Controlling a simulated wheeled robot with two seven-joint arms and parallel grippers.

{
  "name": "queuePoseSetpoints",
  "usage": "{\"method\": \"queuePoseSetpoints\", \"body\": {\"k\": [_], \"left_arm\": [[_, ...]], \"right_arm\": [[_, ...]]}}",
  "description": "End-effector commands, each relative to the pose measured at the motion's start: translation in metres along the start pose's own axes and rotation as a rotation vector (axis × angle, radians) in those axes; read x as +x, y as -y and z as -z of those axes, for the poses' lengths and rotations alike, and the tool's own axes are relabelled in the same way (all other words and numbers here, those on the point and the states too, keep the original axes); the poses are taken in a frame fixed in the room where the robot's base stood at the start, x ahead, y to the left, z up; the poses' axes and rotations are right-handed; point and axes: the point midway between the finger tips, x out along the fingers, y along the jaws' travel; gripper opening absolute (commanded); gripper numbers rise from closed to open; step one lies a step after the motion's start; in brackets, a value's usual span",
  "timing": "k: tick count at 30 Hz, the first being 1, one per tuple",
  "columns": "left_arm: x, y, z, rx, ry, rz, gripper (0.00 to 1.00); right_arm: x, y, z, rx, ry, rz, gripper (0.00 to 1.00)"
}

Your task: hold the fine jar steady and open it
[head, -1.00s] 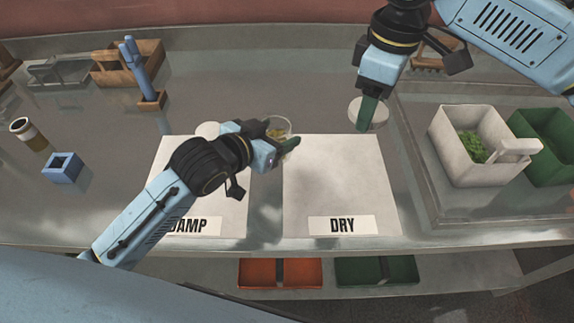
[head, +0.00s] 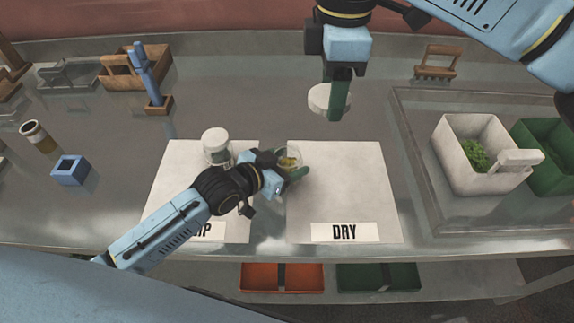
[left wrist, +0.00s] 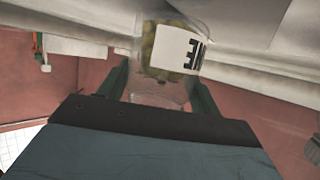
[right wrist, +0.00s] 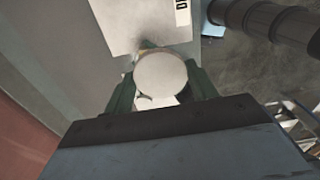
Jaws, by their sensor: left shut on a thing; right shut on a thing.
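My left gripper (head: 290,172) is shut on a clear glass jar (head: 289,157) with yellowish-green contents, between the two white mats. In the left wrist view the jar (left wrist: 165,55) sits between the green fingers, and its label ends in the letters "NE". The jar's top shows no lid in the head view. My right gripper (head: 338,100) is shut on a round white lid (head: 323,98), held in the air behind the DRY mat, apart from the jar. The lid also shows between the fingers in the right wrist view (right wrist: 160,75).
A second jar with a white lid (head: 216,146) stands on the DAMP mat (head: 165,185), close to my left gripper. The DRY mat (head: 345,195) is clear in front. A white bin (head: 465,170) with green stuff stands right. Wooden holders (head: 157,102) stand at the back left.

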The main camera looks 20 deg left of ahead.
Motion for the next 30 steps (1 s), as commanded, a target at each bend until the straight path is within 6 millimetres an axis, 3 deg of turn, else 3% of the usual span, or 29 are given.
{"method": "queuePoseSetpoints", "body": {"k": [3, 14, 15, 19, 30], "left_arm": [[0.0039, 0.0, -0.0093, 0.0, -0.001, 0.0, 0.0], [0.0052, 0.0, -0.0123, 0.0, -0.001, 0.0, 0.0], [0.0051, 0.0, -0.0124, 0.0, -0.001, 0.0, 0.68], [0.0049, -0.0001, -0.012, 0.0, -0.001, 0.0, 0.85], [0.0018, 0.0, -0.0088, 0.0, -0.001, 0.0, 0.86]], "right_arm": [[0.0019, 0.0, -0.0001, 0.001, 0.0, 0.0, 0.29], [0.0027, 0.0, -0.0002, 0.001, 0.0, 0.0, 0.29], [0.0025, 0.0, -0.0002, 0.001, 0.0, 0.0, 0.29], [0.0023, 0.0, -0.0002, 0.001, 0.0, 0.0, 0.29], [0.0008, 0.0, -0.0002, 0.001, 0.0, 0.0, 0.29]]}}
